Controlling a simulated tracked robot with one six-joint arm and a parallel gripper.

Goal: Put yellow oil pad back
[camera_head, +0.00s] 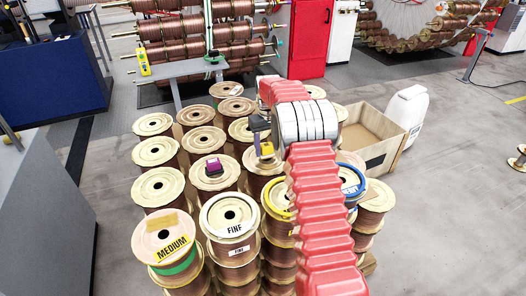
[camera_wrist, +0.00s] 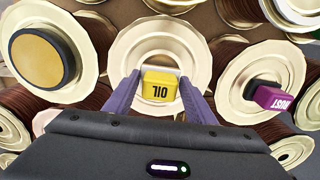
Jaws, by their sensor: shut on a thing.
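The yellow oil pad (camera_wrist: 160,87), a small block marked OIL, sits between the two purple fingers of my gripper (camera_wrist: 159,93) in the wrist view. My gripper is shut on it. Behind it is the pale round flange of a copper-wire spool (camera_wrist: 150,42), with the pad over its middle and hiding the centre. I cannot tell whether the pad touches the flange. In the head view the yellow pad (camera_head: 266,149) shows small below my gripper, left of my red-sleeved arm, above the spools.
A purple pad (camera_head: 213,166) marked DUST rests on a neighbouring spool; the wrist view shows it at right (camera_wrist: 272,100). Several spools stand packed around, some labelled FINE and MEDIUM. An open cardboard box (camera_head: 372,133) and white jug (camera_head: 407,108) stand behind right.

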